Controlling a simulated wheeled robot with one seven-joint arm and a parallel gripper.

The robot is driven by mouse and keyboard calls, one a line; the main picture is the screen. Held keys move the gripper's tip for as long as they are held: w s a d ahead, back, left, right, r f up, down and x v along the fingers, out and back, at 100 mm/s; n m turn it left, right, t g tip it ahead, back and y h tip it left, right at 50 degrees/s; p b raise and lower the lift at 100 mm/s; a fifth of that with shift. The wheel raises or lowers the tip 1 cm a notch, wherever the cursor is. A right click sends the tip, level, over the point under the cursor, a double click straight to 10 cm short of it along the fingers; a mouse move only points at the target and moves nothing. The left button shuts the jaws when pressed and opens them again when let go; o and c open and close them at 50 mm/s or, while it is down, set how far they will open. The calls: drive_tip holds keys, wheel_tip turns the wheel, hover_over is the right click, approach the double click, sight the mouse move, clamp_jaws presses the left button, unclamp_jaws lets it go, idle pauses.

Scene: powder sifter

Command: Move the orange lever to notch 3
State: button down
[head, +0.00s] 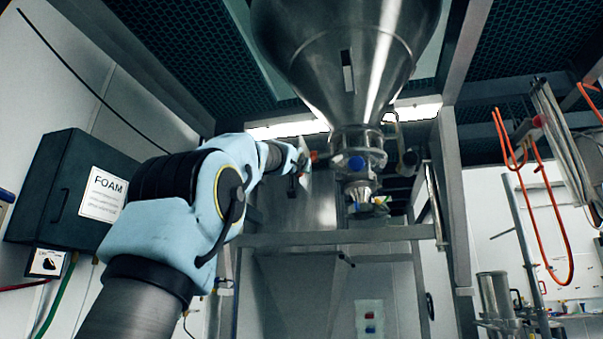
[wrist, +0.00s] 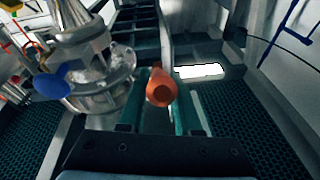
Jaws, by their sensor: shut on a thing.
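The orange lever (wrist: 161,92) shows its round end toward the camera in the wrist view. It sits between the two fingers of my gripper (wrist: 160,104), which is shut on it. In the head view my gripper (head: 303,160) is at the left side of the valve under the steel hopper. A small orange bit of the lever (head: 314,156) shows there beside the valve body (head: 357,141). The notches and their numbers cannot be made out in either view.
The steel hopper (head: 345,50) hangs above the valve. A blue round knob (head: 356,163) is on the valve front and shows left of my fingers in the wrist view (wrist: 52,83). Steel frame beams (head: 340,236) run below and beside it. Orange hoses (head: 548,205) hang at the right.

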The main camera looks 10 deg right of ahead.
drive_tip(key=c, duration=0.6)
unclamp_jaws()
drive_tip(key=b+v, duration=0.6)
drive_tip(key=v, duration=0.4)
drive_tip(key=shift+s+f, duration=0.2)
drive_tip(key=shift+s, duration=0.15)
drive_tip(key=shift+a, duration=0.1)
